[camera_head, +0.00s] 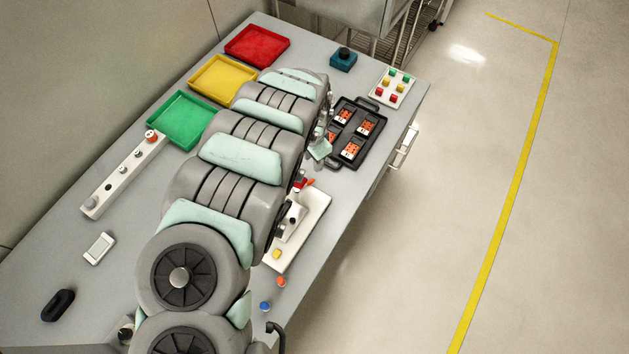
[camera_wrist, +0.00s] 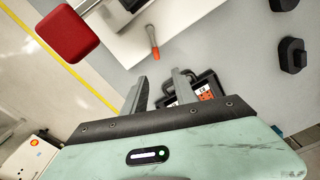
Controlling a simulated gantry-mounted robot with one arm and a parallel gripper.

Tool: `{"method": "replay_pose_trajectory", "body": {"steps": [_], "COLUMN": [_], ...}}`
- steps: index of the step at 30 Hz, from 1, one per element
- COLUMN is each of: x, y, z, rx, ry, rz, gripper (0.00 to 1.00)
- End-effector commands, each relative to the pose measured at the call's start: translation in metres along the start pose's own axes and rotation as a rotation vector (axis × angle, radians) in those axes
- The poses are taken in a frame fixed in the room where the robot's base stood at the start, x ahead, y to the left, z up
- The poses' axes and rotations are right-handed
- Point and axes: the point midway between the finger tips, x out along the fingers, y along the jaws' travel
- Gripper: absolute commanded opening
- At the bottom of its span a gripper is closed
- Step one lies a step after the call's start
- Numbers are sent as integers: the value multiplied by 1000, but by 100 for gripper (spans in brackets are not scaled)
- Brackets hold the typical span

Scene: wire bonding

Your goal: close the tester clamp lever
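The tester (camera_head: 293,218) is a white base with a grey and dark fixture on the right of the bench, partly hidden by my arm. Red parts (camera_head: 306,184) show at its far end. In the wrist view, a large red block (camera_wrist: 68,33) joins a grey bar at upper left, and a slim orange-red handle (camera_wrist: 153,38) sticks out beside the white body (camera_wrist: 125,42). I cannot tell for sure which is the clamp lever's grip. My gripper (camera_wrist: 160,84) is open and empty, its fingers apart from both red parts. In the head view it hangs beyond the tester (camera_head: 319,152).
A black tray (camera_head: 339,158) with orange-marked parts lies beside my gripper. Red (camera_head: 257,45), yellow (camera_head: 224,79) and green (camera_head: 184,119) trays line the bench's left side. A white block with coloured buttons (camera_head: 392,87) stands far right. The floor right of the bench is clear.

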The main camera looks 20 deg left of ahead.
Motion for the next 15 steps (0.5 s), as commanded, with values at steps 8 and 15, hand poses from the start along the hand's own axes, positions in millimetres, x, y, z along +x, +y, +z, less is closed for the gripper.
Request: {"method": "replay_pose_trajectory", "body": {"steps": [8, 15], "x": [11, 47], "y": [3, 4], "z": [16, 16], "rx": [12, 11], "ry": [-38, -35], "rz": [19, 19], "gripper": [34, 34]}}
